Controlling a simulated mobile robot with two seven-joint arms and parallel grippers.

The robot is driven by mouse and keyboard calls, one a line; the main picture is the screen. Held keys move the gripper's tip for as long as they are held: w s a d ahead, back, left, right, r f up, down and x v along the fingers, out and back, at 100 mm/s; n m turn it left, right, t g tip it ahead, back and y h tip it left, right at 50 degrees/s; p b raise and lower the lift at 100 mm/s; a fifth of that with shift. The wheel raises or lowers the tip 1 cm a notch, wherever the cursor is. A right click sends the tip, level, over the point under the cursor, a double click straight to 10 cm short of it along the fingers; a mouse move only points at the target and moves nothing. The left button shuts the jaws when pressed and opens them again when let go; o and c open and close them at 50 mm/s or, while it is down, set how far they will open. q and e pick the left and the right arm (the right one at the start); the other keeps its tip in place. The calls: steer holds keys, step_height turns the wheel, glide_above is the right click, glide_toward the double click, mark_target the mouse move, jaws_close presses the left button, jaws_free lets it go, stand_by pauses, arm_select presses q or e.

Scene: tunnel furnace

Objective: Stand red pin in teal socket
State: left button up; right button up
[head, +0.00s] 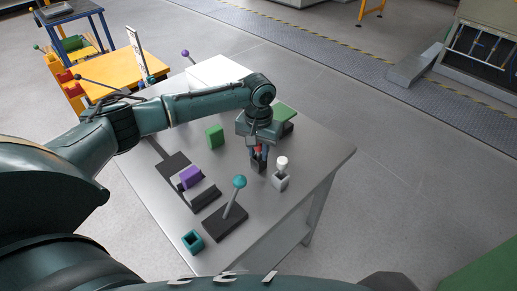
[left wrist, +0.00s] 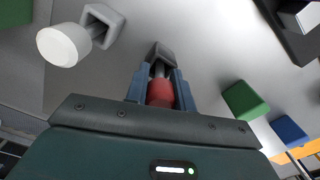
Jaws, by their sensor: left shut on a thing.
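The red pin (head: 257,149) is between the fingers of my left gripper (head: 259,157), which points down over the right part of the grey table. In the left wrist view my left gripper (left wrist: 157,88) is shut on the red pin (left wrist: 160,93). The pin's grey shank reaches to a dark grey socket (left wrist: 161,52), also in the head view (head: 258,168); I cannot tell how deep it sits. The teal socket (head: 192,242), a small open square block, stands empty-looking at the table's near left edge, away from the gripper. My right gripper is not in view.
A white-headed pin (head: 282,162) stands in a light grey socket (head: 280,181) right beside the gripper. A teal-ball rod (head: 233,200) rises from a dark base between gripper and teal socket. A purple block (head: 190,177) and green block (head: 215,136) stand left.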

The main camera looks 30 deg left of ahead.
arm_select(q)
steer(key=o, duration=1)
steer(key=shift+f, duration=0.1)
steer(key=shift+c, duration=0.2)
step_height(320, 180, up, 12)
steer(key=shift+r+p, duration=0.2)
steer(key=shift+p, duration=0.1)
